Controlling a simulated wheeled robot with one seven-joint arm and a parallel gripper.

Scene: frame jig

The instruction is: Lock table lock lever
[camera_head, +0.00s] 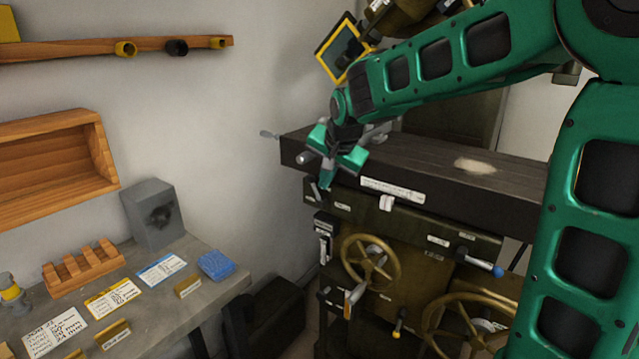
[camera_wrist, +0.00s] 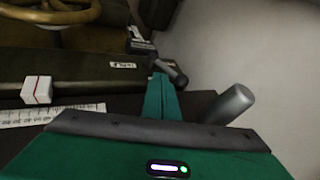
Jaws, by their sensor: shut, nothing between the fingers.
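My gripper (camera_head: 326,183) is shut and empty, pointing down at the left front corner of the machine table (camera_head: 440,178). In the wrist view its green fingers (camera_wrist: 161,80) lie together. A short dark lever (camera_wrist: 176,75), probably the table lock lever, sits right at the fingertips; I cannot tell whether they touch. A small white label (camera_wrist: 122,65) with dark lettering is beside it on the machine front. In the head view the dark lever (camera_head: 316,193) shows just below and left of the fingertips, partly hidden.
A grey cylindrical handle (camera_wrist: 232,103) stands close to the fingers. A white block (camera_head: 386,203) and a scale strip (camera_head: 392,189) are on the table's front. Handwheels (camera_head: 370,262) and a blue-tipped lever (camera_head: 484,266) are lower. A workbench (camera_head: 215,290) stands at left.

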